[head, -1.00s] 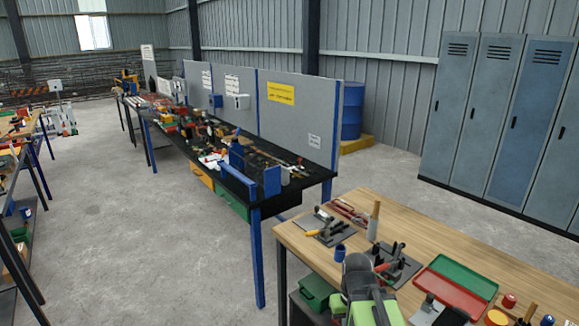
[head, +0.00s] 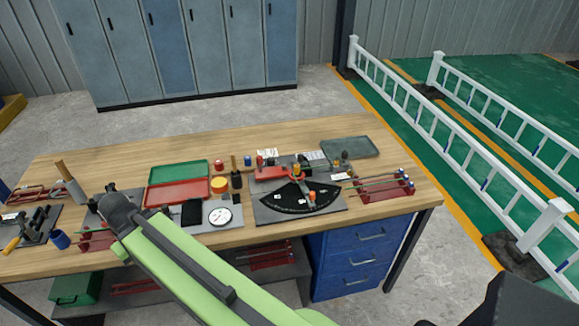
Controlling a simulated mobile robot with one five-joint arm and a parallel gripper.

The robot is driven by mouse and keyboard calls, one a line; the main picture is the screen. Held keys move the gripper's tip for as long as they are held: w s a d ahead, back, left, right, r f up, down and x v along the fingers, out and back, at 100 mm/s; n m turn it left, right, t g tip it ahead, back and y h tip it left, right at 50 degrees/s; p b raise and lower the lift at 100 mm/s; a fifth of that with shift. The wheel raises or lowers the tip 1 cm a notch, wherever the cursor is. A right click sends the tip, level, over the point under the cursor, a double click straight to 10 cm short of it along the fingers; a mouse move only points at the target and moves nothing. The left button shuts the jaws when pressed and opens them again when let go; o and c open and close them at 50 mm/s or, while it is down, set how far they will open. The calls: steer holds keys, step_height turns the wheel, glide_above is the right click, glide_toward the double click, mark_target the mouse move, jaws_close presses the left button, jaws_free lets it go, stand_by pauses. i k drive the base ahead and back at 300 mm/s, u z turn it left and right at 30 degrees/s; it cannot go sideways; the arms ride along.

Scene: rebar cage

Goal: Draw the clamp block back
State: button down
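A bench device with a black quarter-circle scale (head: 285,205) sits on a grey plate on the wooden bench, right of the middle. A red block (head: 270,173) and a short orange-red arm with small knobs (head: 301,175) are at its back. Which of these small parts is the clamp block I cannot tell at this size. My green arm reaches up from the bottom over the bench's front left, apart from this device. My gripper is not in view.
Left of the device are a round dial gauge (head: 219,215), a red tray (head: 178,193) and a green tray (head: 178,171). A red rack with rods (head: 384,187) is close on its right. Blue drawers (head: 358,255) are below the bench. White railings (head: 440,130) stand at right, lockers (head: 180,45) behind.

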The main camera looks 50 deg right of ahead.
mark_target(303, 164)
steer(key=z, duration=1.05)
steer(key=k, duration=1)
steer(key=z, duration=0.25)
steer(key=i, duration=0.95)
steer(key=z, duration=0.05)
